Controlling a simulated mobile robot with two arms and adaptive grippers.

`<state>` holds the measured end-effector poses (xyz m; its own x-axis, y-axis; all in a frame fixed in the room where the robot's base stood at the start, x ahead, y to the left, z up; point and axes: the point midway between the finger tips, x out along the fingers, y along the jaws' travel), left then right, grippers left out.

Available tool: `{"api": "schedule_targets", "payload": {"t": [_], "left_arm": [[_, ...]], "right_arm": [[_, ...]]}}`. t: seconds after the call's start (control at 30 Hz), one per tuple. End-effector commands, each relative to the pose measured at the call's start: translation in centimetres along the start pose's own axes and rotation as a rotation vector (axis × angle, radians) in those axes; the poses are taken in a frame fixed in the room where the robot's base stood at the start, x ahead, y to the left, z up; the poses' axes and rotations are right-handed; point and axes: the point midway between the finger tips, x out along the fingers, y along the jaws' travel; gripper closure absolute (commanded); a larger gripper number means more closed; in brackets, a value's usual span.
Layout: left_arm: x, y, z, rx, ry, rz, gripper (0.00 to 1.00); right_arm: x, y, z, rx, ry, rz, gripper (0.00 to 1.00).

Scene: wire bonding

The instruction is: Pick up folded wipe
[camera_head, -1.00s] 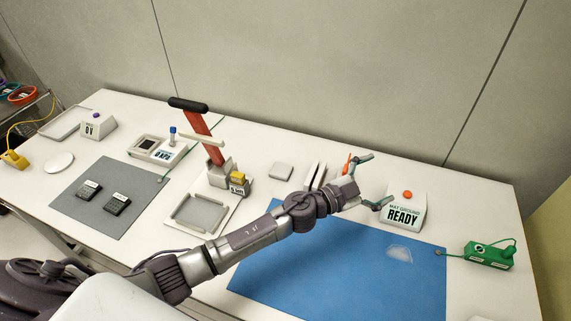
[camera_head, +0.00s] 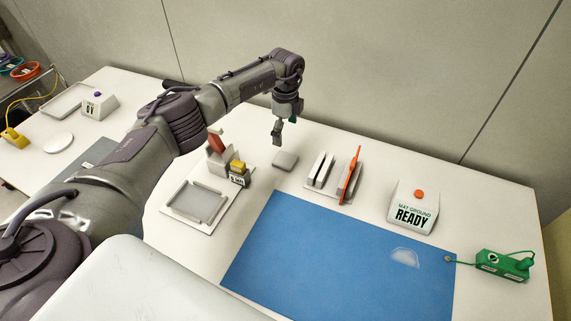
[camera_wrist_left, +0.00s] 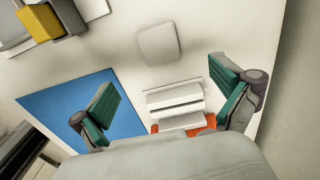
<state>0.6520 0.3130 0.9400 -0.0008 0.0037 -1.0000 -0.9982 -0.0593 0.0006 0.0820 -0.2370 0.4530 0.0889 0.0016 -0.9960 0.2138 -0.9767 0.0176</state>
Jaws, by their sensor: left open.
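The folded wipe appears to be the small pale square pad (camera_head: 285,160) lying flat on the white table, behind the blue mat. It also shows in the left wrist view (camera_wrist_left: 158,44), at the top middle, beyond and between my fingertips. My left gripper (camera_head: 280,133) hangs pointing down above and just behind the pad in the head view, apart from it. My right gripper is not in view.
A white slotted holder (camera_head: 320,169) with an orange tool (camera_head: 351,174) stands right of the pad. A yellow-topped block (camera_head: 238,171) and a grey tray (camera_head: 193,201) are to its left. The blue mat (camera_head: 330,255) lies in front, and the READY box (camera_head: 412,208) is farther right.

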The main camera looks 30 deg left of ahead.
Motion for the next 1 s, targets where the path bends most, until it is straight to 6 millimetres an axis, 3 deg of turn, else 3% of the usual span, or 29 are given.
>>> {"api": "schedule_targets", "payload": {"t": [0.03,0.2,0.47,0.77,1.0], "left_arm": [[2.0,0.0,0.0,0.0,0.0,0.001,0.0],[5.1,0.0,-0.1,0.001,0.002,-0.001,0.0],[6.5,0.0,-0.1,0.003,0.003,-0.002,0.0],[10.8,0.2,-0.1,0.002,0.004,-0.002,0.0],[10.9,0.2,-0.1,0.003,0.004,-0.002,0.0]], "right_arm": [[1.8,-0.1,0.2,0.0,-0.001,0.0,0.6],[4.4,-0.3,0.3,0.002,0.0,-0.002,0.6],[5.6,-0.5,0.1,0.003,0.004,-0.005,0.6],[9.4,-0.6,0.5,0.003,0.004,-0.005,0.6],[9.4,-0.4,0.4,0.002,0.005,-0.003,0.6]]}}
